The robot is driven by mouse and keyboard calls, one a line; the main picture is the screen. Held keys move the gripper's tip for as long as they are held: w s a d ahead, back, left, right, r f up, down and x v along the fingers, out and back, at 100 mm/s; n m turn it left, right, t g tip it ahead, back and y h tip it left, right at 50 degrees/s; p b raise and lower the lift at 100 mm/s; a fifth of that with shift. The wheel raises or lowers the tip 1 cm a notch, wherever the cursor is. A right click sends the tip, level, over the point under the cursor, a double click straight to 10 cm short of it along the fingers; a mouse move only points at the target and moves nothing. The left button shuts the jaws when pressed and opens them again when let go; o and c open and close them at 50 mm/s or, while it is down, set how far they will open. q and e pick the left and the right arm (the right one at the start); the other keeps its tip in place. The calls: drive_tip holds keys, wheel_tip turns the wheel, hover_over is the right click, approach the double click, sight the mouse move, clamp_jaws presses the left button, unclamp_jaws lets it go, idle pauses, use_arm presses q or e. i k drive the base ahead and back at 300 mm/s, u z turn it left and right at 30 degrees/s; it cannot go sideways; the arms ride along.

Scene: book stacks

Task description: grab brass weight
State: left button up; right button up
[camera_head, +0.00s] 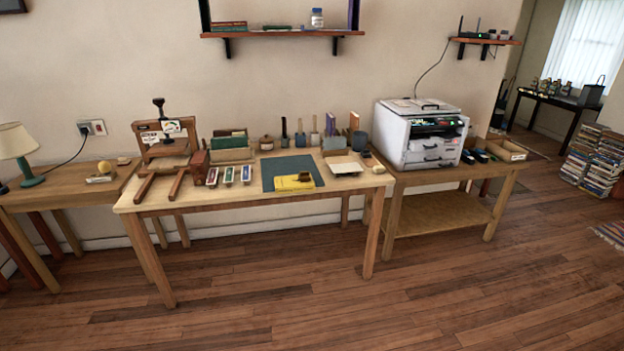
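A small dark, brass-brown block (293,181), which looks like the brass weight, lies on a yellow book (318,180). The book lies at the front edge of a dark green mat (284,164) on the middle wooden table (228,198). The block is small in the picture, so its exact shape is hard to tell. Neither of my grippers shows in the head view.
A wooden press (164,138) stands at the table's left, beside several small coloured trays. Brushes, jars and upright books line the back. A white printer (418,133) stands on the right table. The wooden floor in front is clear.

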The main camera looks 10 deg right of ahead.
sight(304, 177)
drive_tip(key=z, duration=0.75)
drive_tip(key=i, duration=0.65)
drive_tip(key=z, duration=1.3)
drive_tip(key=i, duration=1.7)
drive_tip(key=u, duration=1.2)
drive_tip(key=i, duration=0.8)
drive_tip(key=u, duration=0.85)
